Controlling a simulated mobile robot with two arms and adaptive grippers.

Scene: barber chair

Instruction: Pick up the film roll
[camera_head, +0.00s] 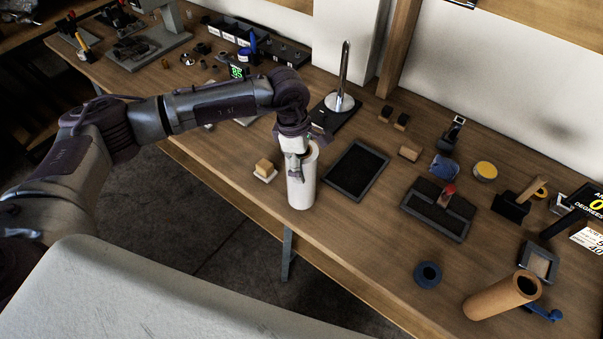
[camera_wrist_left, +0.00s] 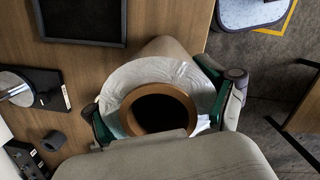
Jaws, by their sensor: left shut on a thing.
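The film roll (camera_head: 302,185) is a white, upright cylinder with a brown core, near the front edge of the wooden workbench. My left gripper (camera_head: 293,169) is at the roll from above and shut on it. In the left wrist view the roll (camera_wrist_left: 180,76) shows from its top end, with the brown core ring around a dark hole. The left gripper's fingers (camera_wrist_left: 158,115) lie on either side of the roll. I cannot tell whether the roll's bottom touches the bench. My right gripper is not in view.
A metal spindle on a black base (camera_head: 343,100) stands behind. A brown cardboard tube (camera_head: 496,297) and blue ring (camera_head: 428,274) are at right. The bench front between is clear.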

